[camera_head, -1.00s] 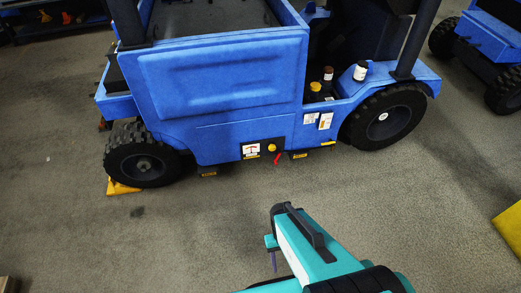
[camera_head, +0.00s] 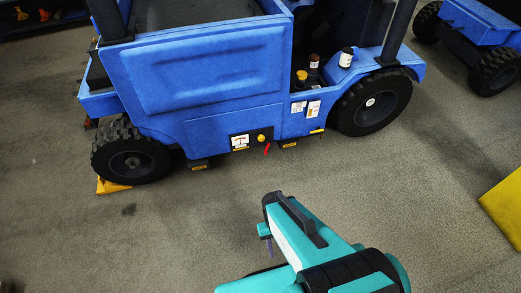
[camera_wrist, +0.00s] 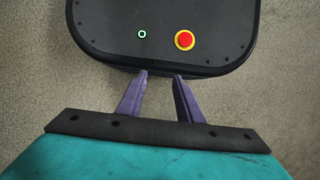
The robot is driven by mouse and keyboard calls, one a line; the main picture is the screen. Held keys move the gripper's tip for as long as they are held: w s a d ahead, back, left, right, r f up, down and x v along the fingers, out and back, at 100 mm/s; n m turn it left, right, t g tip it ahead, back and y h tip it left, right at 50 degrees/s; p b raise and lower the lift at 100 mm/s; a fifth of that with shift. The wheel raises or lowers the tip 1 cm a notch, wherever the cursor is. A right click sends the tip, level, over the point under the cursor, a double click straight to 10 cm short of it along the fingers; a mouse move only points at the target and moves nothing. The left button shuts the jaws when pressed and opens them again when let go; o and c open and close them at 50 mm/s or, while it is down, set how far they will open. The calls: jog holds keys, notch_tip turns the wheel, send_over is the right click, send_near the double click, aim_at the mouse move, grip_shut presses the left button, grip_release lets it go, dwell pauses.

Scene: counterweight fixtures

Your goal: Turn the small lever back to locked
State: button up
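A small red lever (camera_head: 266,149) sticks out low on the side of the blue vehicle (camera_head: 215,75), just below a yellow round knob (camera_head: 261,138) and right of a white label with a red mark (camera_head: 240,142). It is too small here to read its exact setting. My gripper (camera_head: 270,248) hangs over the bare floor in front of the vehicle, well apart from the lever; my arm hides most of it. In the wrist view my gripper (camera_wrist: 161,75) has two purple fingers standing apart with nothing between them. The lever is not in the wrist view.
A yellow wedge (camera_head: 112,187) sits at the vehicle's left wheel. Bottles (camera_head: 313,62) stand on its step. A yellow block (camera_head: 505,208) lies at the right edge, and another blue vehicle (camera_head: 487,35) stands top right. The floor before the lever is clear.

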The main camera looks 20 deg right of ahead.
jog(key=w+d+f+t+b, duration=0.1)
jog(key=w+f+t+b, duration=0.35)
jog(key=w, duration=1.05)
jog(key=w+d+f+n+t+b, duration=0.15)
jog(key=w+t+b, duration=0.6)
jog(key=w, duration=0.75)
jog(key=w+d+f+t+b, duration=0.25)
jog(key=w+t, duration=0.55)
jog(key=w, duration=0.7)
jog(key=w+d+f+t+b, duration=0.2)
jog(key=w+d+f+b, duration=0.3)
jog(key=d+f+b, duration=0.4)
notch_tip(320, 180, down, 5)
jog(key=b, duration=1.1)
jog(key=shift+d+f+t, duration=0.15)
jog(key=shift+d+t, duration=0.05)
jog(key=shift+t, duration=0.2)
jog(key=shift+w, duration=0.2)
